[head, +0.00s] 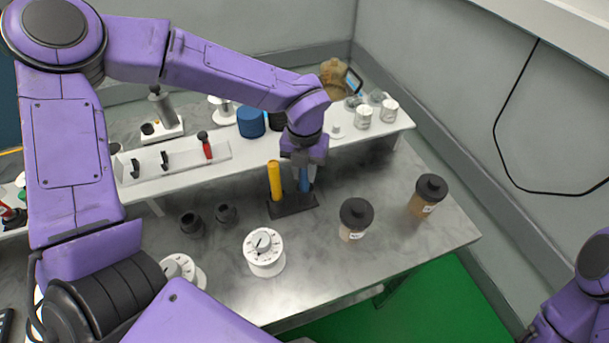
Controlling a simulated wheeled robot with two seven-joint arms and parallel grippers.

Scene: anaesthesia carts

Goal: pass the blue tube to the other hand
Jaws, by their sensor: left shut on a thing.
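The blue tube (304,181) stands upright at the right side of a small black rack (292,207) on the grey table. My left gripper (304,168) points down over it and is shut on its upper part; the fingers hide the tube's top. I cannot tell whether the tube's lower end is still seated in the rack. A yellow tube (274,180) stands upright in the same rack, just left of the blue one. My right arm shows only in part at the lower right edge, and its gripper is out of view.
A white dial (263,250) stands in front of the rack. Two black-lidded jars (355,216) (428,194) stand to the right. Small black cups (191,224) are at left. A white raised shelf (183,158) with several items runs behind. The table's front right is clear.

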